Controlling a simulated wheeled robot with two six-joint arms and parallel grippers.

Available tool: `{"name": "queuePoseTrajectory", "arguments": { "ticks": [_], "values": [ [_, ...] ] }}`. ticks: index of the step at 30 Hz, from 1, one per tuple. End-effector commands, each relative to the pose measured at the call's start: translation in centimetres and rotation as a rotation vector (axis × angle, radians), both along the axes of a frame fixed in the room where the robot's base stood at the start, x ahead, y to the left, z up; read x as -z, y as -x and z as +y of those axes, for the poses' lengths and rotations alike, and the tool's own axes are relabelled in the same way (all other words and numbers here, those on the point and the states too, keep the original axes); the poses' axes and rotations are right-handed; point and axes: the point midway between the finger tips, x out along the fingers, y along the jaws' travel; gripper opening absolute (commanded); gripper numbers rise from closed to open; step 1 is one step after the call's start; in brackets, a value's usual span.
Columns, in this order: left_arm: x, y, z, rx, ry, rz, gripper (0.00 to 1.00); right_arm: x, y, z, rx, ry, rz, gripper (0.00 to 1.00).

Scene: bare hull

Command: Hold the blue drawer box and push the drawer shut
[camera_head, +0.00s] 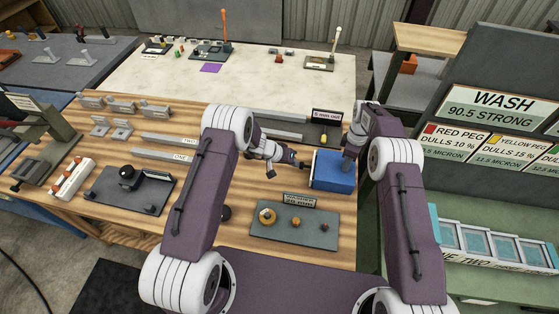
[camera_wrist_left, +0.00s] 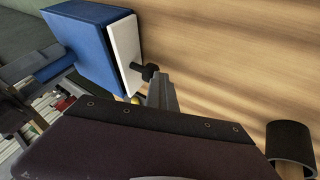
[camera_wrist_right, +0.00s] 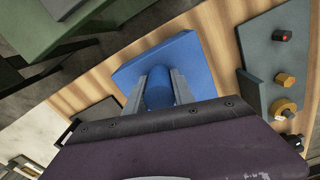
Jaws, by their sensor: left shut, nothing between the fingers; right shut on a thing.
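The blue drawer box (camera_head: 333,172) stands on the wooden bench, right of centre. In the left wrist view the box (camera_wrist_left: 92,48) shows its white drawer front (camera_wrist_left: 124,50) with a black knob (camera_wrist_left: 148,72). A narrow dark gap shows between the front and the box. My left gripper (camera_head: 300,164) is shut and empty, its fingertips (camera_wrist_left: 160,88) close beside the knob; I cannot tell whether they touch. My right gripper (camera_wrist_right: 160,80) is shut on the box's blue round post (camera_wrist_right: 158,95), above the box. The drawer's inside is hidden.
A grey board (camera_head: 294,232) with a brass ring and small pegs lies in front of the box. Grey bars (camera_head: 170,139) lie to the left. A dark tray (camera_head: 320,130) with a sign stands behind. Bare wood lies around the box's front side.

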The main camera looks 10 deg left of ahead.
Motion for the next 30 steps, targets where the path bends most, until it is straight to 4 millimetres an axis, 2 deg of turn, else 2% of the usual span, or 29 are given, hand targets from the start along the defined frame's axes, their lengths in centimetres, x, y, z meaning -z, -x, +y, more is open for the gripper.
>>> {"name": "queuePoseTrajectory", "arguments": {
  "ticks": [3, 14, 17, 21, 24, 30],
  "values": [
    [0.0, 0.1, -1.0, 0.002, 0.001, 0.001, 0.0, 0.0, 0.0, 0.1, 0.0, -0.002, 0.0, 0.0],
    [0.0, 0.1, -1.1, 0.005, 0.005, 0.001, 0.0, 0.0, 0.0, 0.3, 0.0, -0.005, 0.001, 0.0],
    [0.0, 0.1, -0.1, 0.003, 0.005, 0.001, 0.0, 0.0, 0.0, 0.3, 0.0, -0.005, 0.001, 0.0],
    [0.0, 0.0, 3.5, -0.006, 0.0, 0.001, 0.0, 0.0, 0.0, 0.2, 0.0, -0.003, 0.0, 0.0],
    [-2.7, 1.1, 4.8, -0.005, -0.002, -0.003, 0.0, 0.0, 0.0, 0.1, 0.0, -0.002, 0.0, 0.0],
    [-6.4, 2.9, 7.0, -0.005, -0.003, -0.002, 0.0, 0.0, 0.0, 0.1, 0.0, 0.0, 0.001, 0.0]
  ]
}}
